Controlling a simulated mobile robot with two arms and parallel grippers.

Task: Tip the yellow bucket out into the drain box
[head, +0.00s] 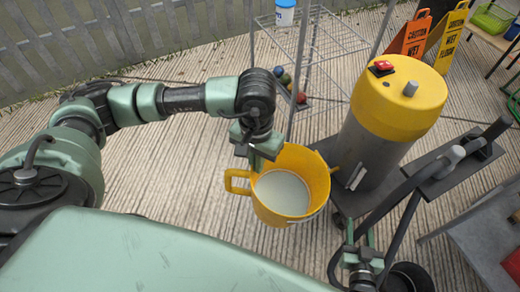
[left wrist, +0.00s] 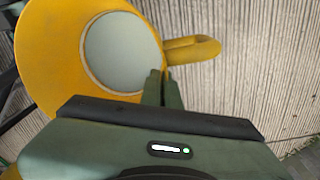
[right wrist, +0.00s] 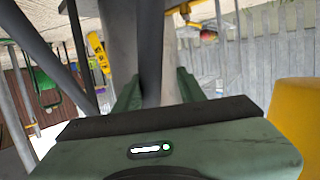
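The yellow bucket (head: 318,172) is near the middle of the head view, its mouth facing up and its side handle at left. Its inside shows a pale grey round surface; I cannot tell whether this is liquid or the bottom. My left gripper (head: 258,158) is at the bucket's far-left rim. In the left wrist view its fingers (left wrist: 157,88) are close together on the rim of the bucket (left wrist: 55,50). My right gripper (head: 360,250) is low, right of the bucket. In the right wrist view its fingers (right wrist: 158,92) are apart, near a dark post. I cannot identify the drain box surely.
A yellow-topped grey machine (head: 395,105) on a dark trolley stands close right of the bucket. A wire rack (head: 310,45) is behind. Orange and yellow signs (head: 408,38) stand at the back right. A grey box-like surface (head: 480,235) is at lower right. Decking at left is clear.

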